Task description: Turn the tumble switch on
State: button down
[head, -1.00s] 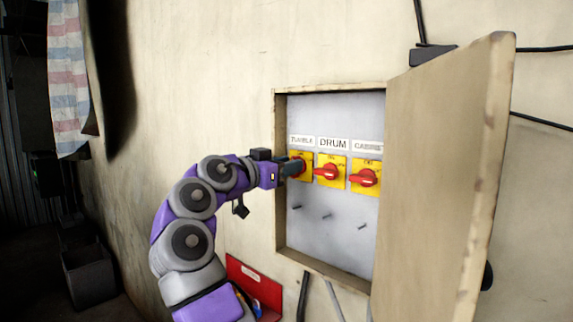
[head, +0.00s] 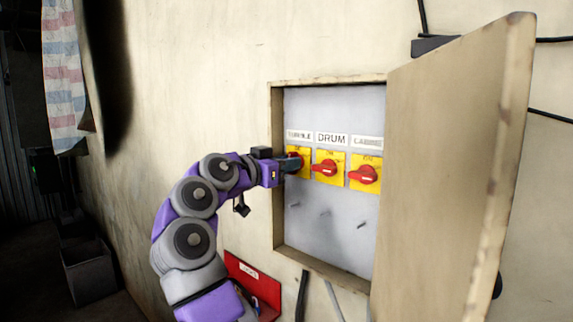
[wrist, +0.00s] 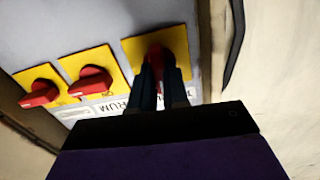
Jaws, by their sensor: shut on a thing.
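The tumble switch (head: 305,158) is a red knob on a yellow plate, leftmost of three in the wall box, under a label partly readable as tumble. My gripper (head: 287,165) reaches into the box from the left and is at this switch, covering part of it. In the wrist view the dark fingers (wrist: 160,88) are closed around the red tumble knob (wrist: 156,50). The knob's exact angle is hard to tell because the fingers hide much of it.
The drum switch (head: 326,168) and cabinet switch (head: 364,175) sit to the right. The box door (head: 455,160) stands open on the right. A red holder (head: 238,271) hangs below the box at left. A bin (head: 88,270) stands on the floor at far left.

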jog(key=shift+s+a+r+n, duration=0.1)
jog(key=shift+a+n, duration=0.05)
jog(key=shift+n, duration=0.25)
jog(key=c, duration=1.5)
grip_release()
jog(key=o, duration=0.3)
jog(key=shift+s+a, duration=0.25)
jog(key=shift+a, duration=0.1)
jog(key=shift+o, duration=0.4)
jog(key=shift+w+a, duration=0.15)
jog(key=shift+w, duration=0.05)
jog(key=v, duration=1.7)
jog(key=shift+a+f, duration=0.25)
jog(key=shift+a, duration=0.05)
